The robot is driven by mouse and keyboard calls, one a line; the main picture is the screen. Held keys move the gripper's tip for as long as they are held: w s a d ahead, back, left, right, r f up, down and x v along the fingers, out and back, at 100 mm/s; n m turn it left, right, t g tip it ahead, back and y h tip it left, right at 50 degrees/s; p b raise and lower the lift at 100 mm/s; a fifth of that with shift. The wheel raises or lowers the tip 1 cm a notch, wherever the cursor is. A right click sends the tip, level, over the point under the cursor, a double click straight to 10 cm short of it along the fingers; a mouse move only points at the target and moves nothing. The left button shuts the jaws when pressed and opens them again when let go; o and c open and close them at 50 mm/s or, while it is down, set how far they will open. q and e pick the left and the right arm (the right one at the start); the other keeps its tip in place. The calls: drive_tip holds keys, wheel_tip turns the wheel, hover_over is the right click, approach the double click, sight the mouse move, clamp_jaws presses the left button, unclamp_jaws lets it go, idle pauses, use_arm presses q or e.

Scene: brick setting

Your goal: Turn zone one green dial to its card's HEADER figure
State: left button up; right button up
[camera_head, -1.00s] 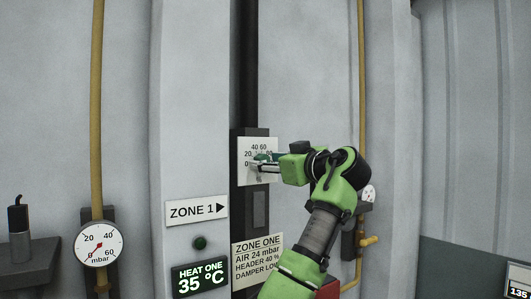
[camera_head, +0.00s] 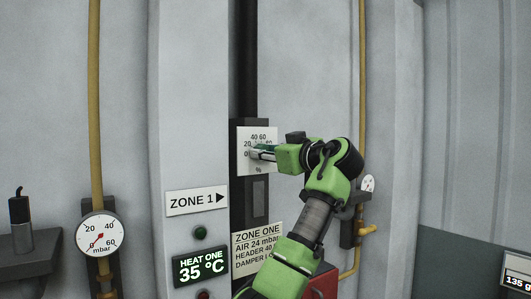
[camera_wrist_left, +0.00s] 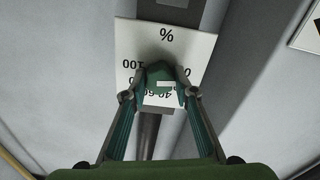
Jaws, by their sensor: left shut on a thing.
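The green dial (camera_wrist_left: 158,74) sits on a white scale plate (camera_head: 243,168) marked in percent, on the dark column. In the wrist view, the plate appears upside down and the dial has a short white mark; I cannot tell which figure it points to. My left gripper (camera_wrist_left: 160,96) is shut on the dial, one finger on each side. In the head view, the left gripper (camera_head: 262,153) covers most of the dial and part of the scale. My right gripper is not in view.
A ZONE 1 sign (camera_head: 197,201) and a HEAT ONE display (camera_head: 201,267) reading 35 °C are left of the column. A round mbar gauge (camera_head: 101,240) hangs on a yellow pipe (camera_head: 94,120). Another gauge (camera_head: 368,184) and pipe stand right of my arm.

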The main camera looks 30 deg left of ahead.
use_arm(q)
drive_tip(key=shift+m, duration=0.3)
drive_tip(key=shift+m+b, duration=0.4)
drive_tip(key=shift+m, duration=7)
drive_tip(key=o, duration=1.1)
drive_tip(key=shift+w, duration=0.1)
drive_tip(key=shift+d, duration=0.1)
